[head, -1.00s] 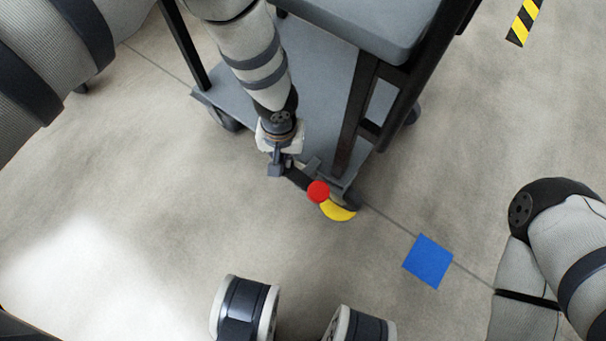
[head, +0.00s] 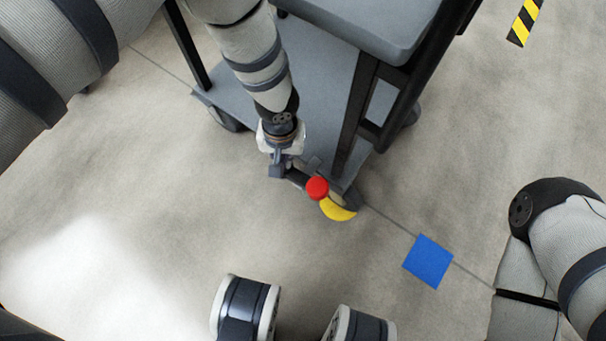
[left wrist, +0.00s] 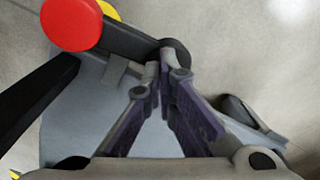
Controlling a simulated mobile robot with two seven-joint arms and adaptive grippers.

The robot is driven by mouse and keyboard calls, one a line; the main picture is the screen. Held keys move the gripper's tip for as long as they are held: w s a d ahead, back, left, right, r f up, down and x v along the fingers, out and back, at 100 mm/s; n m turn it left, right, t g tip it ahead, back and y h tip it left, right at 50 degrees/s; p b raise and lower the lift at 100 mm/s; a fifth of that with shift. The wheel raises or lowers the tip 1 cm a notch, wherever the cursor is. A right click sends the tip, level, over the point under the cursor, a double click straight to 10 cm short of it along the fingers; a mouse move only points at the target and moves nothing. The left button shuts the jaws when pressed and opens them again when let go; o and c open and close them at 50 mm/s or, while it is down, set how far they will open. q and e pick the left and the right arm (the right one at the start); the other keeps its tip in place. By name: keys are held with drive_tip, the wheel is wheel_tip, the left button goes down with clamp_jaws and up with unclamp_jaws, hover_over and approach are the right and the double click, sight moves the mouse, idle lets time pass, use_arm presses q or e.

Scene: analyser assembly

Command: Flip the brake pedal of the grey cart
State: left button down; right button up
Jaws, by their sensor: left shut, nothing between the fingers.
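The grey cart (head: 325,88) stands in the upper middle of the head view. At its near corner is the brake pedal, a dark lever with a red round end (head: 317,188) beside a yellow rounded piece (head: 338,209). My left gripper (head: 278,171) is shut and empty, low at the cart's near edge, by the lever's end away from the red piece. In the left wrist view its fingertips (left wrist: 164,65) meet right at the dark lever (left wrist: 135,42); I cannot tell whether they touch it. The red end (left wrist: 71,24) shows at upper left there. My right gripper is not in view.
A blue square (head: 428,261) lies on the floor right of the pedal. A yellow and black striped strip (head: 524,22) is at the upper right. The cart's dark posts (head: 357,118) rise close to my left arm. The floor at left is clear.

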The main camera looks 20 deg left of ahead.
use_arm(q)
wheel_tip(320, 180, up, 6)
drive_tip(key=p, duration=0.3)
drive_tip(key=shift+p, duration=0.3)
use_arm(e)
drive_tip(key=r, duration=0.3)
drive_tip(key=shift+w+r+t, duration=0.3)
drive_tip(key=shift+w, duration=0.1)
